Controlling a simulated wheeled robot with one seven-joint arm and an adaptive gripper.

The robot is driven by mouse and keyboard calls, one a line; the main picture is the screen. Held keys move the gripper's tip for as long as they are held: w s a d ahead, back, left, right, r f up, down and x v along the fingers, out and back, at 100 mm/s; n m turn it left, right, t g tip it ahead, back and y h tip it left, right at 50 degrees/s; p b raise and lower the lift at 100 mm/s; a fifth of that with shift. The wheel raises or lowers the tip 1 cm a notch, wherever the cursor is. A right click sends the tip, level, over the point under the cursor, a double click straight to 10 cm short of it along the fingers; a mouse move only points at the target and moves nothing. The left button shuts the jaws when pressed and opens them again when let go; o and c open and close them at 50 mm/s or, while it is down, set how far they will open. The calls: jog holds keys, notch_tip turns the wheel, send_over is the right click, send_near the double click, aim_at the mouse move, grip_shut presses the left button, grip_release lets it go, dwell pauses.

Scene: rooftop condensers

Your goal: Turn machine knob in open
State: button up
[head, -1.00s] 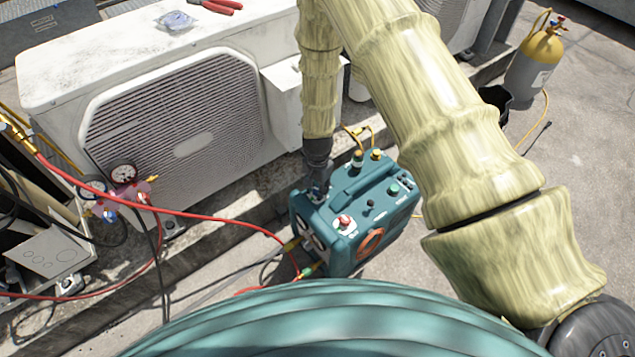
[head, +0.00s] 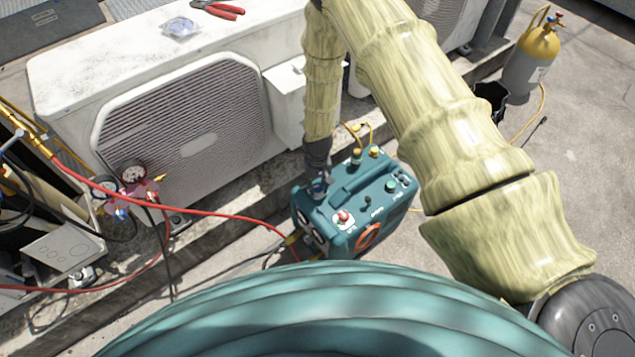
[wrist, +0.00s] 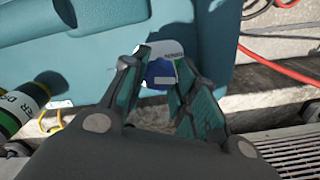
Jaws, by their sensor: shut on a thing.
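The machine is a teal case (head: 340,218) with knobs and an orange ring on its side; it stands on the rooftop floor beside the white condenser. My gripper (head: 318,186) reaches down to its back left corner. In the wrist view, a round blue knob (wrist: 160,72) on a white label sits on the teal case (wrist: 90,62). The two finger pads of my gripper (wrist: 163,78) stand on either side of the knob and are shut on it. The fingers hide part of the knob, and its turn angle cannot be told.
A white condenser (head: 190,125) stands close behind the machine, with red-handled pliers (head: 220,10) on top. A red hose (head: 215,216) runs from gauges (head: 133,174) to the machine.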

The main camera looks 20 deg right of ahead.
aim_at(318, 186)
jog(key=shift+n, duration=0.6)
jog(key=o, duration=1)
jog(key=shift+r, duration=0.1)
notch_tip(318, 186, up, 12)
jog(key=shift+f, duration=0.1)
jog(key=shift+s+f, duration=0.1)
dwell(0.6)
